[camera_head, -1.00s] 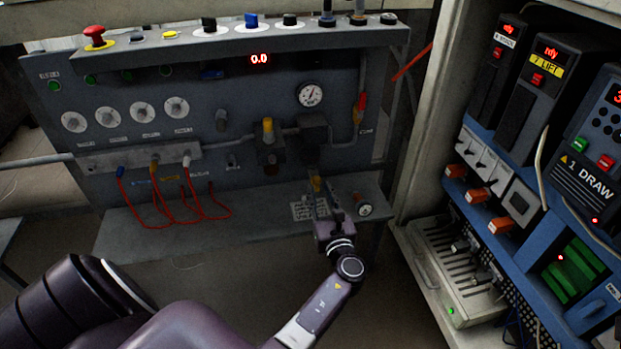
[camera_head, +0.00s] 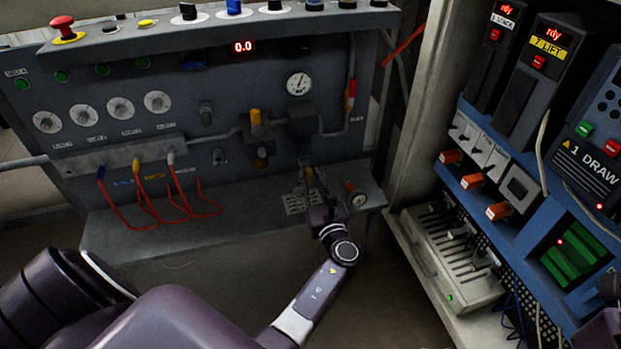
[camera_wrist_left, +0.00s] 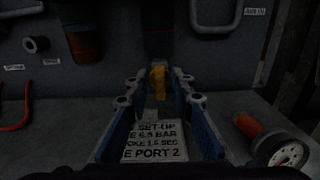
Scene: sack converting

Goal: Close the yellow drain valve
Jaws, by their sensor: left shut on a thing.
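The yellow drain valve (camera_head: 310,174) is a small yellow handle low on the grey panel, just above the shelf. It is partly hidden by my left gripper (camera_head: 306,176) in the head view. In the left wrist view, the yellow drain valve (camera_wrist_left: 158,84) stands upright between the two fingertips of my left gripper (camera_wrist_left: 158,79). The blue-padded fingers lie on either side of it, and the gripper is shut on it. The dark part above the handle is hard to make out. My right gripper does not show.
A printed set-up plate (camera_wrist_left: 155,136) lies on the shelf below the fingers. Another yellow-topped fitting (camera_head: 256,122) and red cables (camera_head: 140,205) are farther left. A drive cabinet (camera_head: 470,200) bounds the right.

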